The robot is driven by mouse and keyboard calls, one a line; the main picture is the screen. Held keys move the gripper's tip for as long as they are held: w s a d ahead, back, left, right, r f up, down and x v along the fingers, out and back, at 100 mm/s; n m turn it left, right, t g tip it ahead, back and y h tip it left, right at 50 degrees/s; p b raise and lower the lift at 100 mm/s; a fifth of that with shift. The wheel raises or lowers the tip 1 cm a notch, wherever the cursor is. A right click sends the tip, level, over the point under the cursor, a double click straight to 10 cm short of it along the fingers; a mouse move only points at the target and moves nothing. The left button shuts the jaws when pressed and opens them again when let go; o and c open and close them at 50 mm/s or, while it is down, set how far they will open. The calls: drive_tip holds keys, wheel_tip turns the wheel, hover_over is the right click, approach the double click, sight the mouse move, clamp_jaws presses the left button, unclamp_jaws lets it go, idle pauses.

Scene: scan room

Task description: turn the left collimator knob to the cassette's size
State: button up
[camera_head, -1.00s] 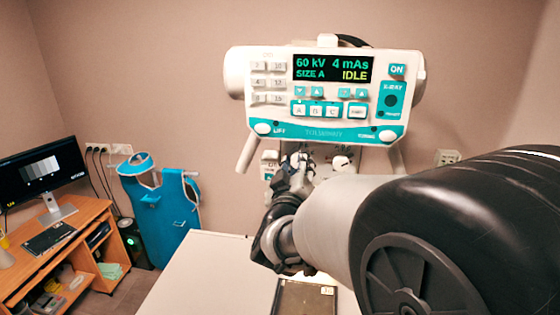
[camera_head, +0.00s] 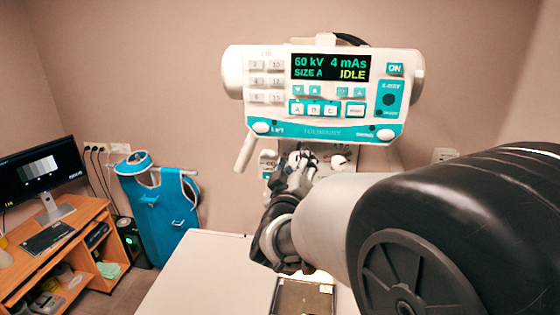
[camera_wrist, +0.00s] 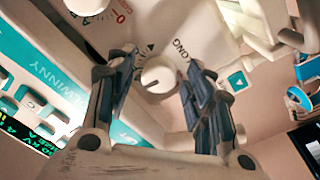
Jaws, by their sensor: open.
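In the wrist view, a white round collimator knob (camera_wrist: 158,75) with a dark pointer mark sits on the pale collimator face, with "LONG" printed beside it. My gripper (camera_wrist: 160,66) is open, one finger on either side of this knob; I cannot tell whether they touch it. In the head view my gripper (camera_head: 300,156) is in front of the collimator and hides this knob. Another white knob (camera_head: 340,162) shows to its right. The cassette (camera_head: 303,298) lies on the table below, partly behind my arm, its small tag too small to read.
The tube head's console (camera_head: 325,95) hangs just above my gripper and reads 60 kV, 4 mAs, SIZE A, IDLE. A handle (camera_head: 245,152) sticks down at its left. The pale table (camera_head: 200,275) is bare left of the cassette. A desk (camera_head: 60,255) stands far left.

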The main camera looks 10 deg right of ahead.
drive_tip(key=shift+s, duration=0.15)
drive_tip(key=v, duration=1.1)
drive_tip(key=shift+s, duration=0.4)
drive_tip(key=shift+a, duration=0.15)
